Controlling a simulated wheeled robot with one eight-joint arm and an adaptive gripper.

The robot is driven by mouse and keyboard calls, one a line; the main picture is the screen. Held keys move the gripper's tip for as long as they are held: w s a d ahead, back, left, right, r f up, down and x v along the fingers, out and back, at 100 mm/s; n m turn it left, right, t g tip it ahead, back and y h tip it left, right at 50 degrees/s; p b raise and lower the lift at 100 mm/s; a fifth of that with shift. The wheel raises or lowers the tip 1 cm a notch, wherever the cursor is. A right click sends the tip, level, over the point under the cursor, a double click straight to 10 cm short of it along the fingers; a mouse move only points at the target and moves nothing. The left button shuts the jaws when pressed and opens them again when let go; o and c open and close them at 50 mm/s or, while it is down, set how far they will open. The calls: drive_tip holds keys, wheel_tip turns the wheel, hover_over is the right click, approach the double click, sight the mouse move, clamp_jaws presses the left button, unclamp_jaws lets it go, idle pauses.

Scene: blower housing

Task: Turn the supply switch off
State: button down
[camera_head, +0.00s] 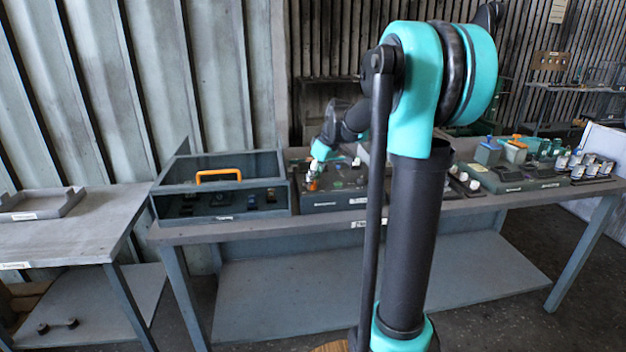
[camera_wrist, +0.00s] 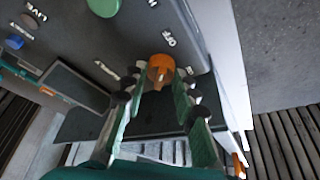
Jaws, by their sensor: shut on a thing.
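In the wrist view, an orange rotary knob (camera_wrist: 160,66) stands on a dark panel, with an "OFF" label close by and another label, too blurred to read, on its other side. My gripper (camera_wrist: 160,84) has one green-padded finger on each side of the knob and is shut on it. Which label the knob points to I cannot tell. In the head view, my gripper (camera_head: 314,176) is at the left part of the dark control panel (camera_head: 335,200) on the bench; the knob is mostly hidden there.
A green button (camera_wrist: 103,6), a blue knob (camera_wrist: 15,43) and a dark screen (camera_wrist: 70,88) share the panel. Bins (camera_head: 488,152) and small parts stand at the right. My arm hides the bench's middle.

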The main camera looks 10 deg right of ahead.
drive_tip(key=c, duration=1.2)
unclamp_jaws()
drive_tip(key=v, duration=1.2)
drive_tip(key=s+f+m+t+h, duration=0.1)
drive_tip(key=s+f+m+h, duration=0.2)
drive_tip(key=s+f+m, duration=0.6)
drive_tip(key=s+f, duration=1.7)
drive_tip(key=f, duration=0.1)
drive_tip(key=shift+s+d+f, duration=0.15)
drive_tip(key=shift+s+f, duration=0.05)
drive_tip(key=shift+s, duration=0.2)
